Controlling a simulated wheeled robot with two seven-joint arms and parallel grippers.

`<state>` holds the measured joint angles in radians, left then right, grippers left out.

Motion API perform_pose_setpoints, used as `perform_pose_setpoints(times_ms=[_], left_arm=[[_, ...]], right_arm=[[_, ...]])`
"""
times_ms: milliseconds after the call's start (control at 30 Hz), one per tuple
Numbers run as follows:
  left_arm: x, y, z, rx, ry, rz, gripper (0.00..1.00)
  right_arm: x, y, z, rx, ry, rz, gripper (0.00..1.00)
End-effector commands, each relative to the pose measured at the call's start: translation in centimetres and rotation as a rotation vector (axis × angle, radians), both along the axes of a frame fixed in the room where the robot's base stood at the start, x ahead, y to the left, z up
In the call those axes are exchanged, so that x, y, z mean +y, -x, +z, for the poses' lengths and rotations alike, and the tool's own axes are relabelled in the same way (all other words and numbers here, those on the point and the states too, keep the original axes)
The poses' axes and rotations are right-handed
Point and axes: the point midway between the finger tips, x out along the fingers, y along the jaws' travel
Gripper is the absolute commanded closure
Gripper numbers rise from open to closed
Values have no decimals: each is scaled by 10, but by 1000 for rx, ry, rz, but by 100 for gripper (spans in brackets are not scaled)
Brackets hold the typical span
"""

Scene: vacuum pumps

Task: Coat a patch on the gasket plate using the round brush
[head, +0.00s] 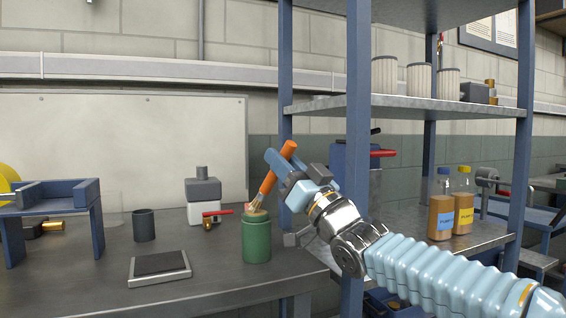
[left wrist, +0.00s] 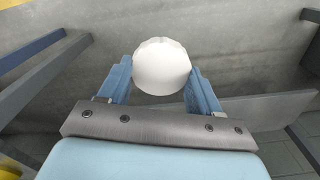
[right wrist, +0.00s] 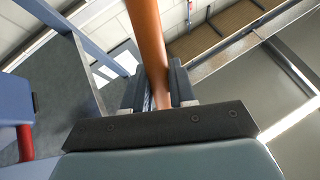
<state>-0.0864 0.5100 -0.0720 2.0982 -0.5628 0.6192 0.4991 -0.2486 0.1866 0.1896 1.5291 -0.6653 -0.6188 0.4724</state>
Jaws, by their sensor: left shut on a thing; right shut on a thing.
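The round brush (head: 269,182) has an orange handle and is tilted, bristles down, at the mouth of a green jar (head: 257,240). I cannot tell how deep its tip sits. My right gripper (head: 281,168) is shut on the handle above the jar; the orange handle (right wrist: 148,40) also shows between its fingers in the right wrist view. A flat, dark-faced plate in a light frame (head: 160,264), seemingly the gasket plate, lies on the bench left of the jar. My left gripper (left wrist: 160,85) is shut on a white rounded thing (left wrist: 161,66); it is outside the head view.
The bench (head: 215,285) also bears a dark cup (head: 144,226), a grey-and-white block (head: 203,195) and a red-handled valve (head: 209,222). A blue stand (head: 52,195) is at the left. A blue-post shelf (head: 356,120) rises close to my right arm. Bottles (head: 441,215) stand beyond it.

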Motion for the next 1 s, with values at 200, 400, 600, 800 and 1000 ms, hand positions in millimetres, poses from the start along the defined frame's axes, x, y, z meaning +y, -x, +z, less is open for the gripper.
perform_pose_setpoints(times_ms=[200, 400, 600, 800, 1000], left_arm=[[0, 0, 0, 0, 0, 0, 69], [0, 0, 7, 0, 0, 0, 69], [0, 0, 23, 0, 0, 0, 69], [0, 0, 37, 0, 0, 0, 69], [0, 0, 52, 0, 0, 0, 69]], right_arm=[[1, -2, -4, 8, 5, 0, 100], [1, -2, 5, 7, 4, 0, 100], [0, -1, 26, 3, 2, -1, 100], [0, -1, 45, 3, 2, -1, 100], [0, 0, 64, 1, 2, 0, 100]])
